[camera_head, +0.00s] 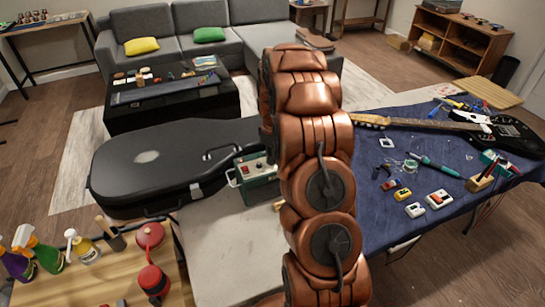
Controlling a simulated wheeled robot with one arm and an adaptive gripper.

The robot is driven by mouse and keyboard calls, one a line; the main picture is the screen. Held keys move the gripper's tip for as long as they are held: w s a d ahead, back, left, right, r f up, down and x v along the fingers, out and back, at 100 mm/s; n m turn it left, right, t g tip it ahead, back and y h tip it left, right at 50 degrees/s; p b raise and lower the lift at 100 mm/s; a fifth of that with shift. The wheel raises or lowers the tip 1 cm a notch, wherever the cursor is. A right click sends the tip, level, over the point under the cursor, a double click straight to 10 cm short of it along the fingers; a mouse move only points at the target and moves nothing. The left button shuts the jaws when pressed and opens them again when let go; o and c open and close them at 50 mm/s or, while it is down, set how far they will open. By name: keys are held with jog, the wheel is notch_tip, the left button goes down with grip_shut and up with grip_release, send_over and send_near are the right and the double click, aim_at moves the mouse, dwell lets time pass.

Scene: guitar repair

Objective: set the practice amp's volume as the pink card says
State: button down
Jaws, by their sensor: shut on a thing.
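The practice amp seems to be the small dark green box (257,178) with a pale top panel, a red spot and small dark knobs. It stands left of my arm, at the back of the pale grey worktop, beside a guitar case. My copper-coloured arm covers the middle of the view and hides what is right behind it, perhaps part of the amp. My gripper does not show; it is hidden behind the arm or out of frame. The knob setting is too small to read. I cannot make out a pink card.
A black guitar case (150,163) lies left of the amp. The pale grey worktop (235,245) is mostly clear in front. A wooden table (100,270) at left holds spray bottles and red items. A blue-clothed table (390,225) at right holds a guitar, pedals and tools.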

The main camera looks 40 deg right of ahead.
jog(key=shift+w+f+m+b, duration=0.1)
jog(key=shift+f+m+b, duration=0.2)
jog(key=shift+b, duration=0.55)
jog(key=shift+m+b, duration=0.5)
jog(key=shift+b, duration=0.55)
jog(key=shift+r+m+b, duration=0.1)
jog(key=shift+m+b, duration=0.4)
jog(key=shift+b, duration=0.3)
jog(key=shift+r+m+b, duration=0.2)
jog(key=shift+m+b, duration=0.15)
jog(key=shift+m, duration=0.05)
jog(key=c, duration=1.1)
grip_release()
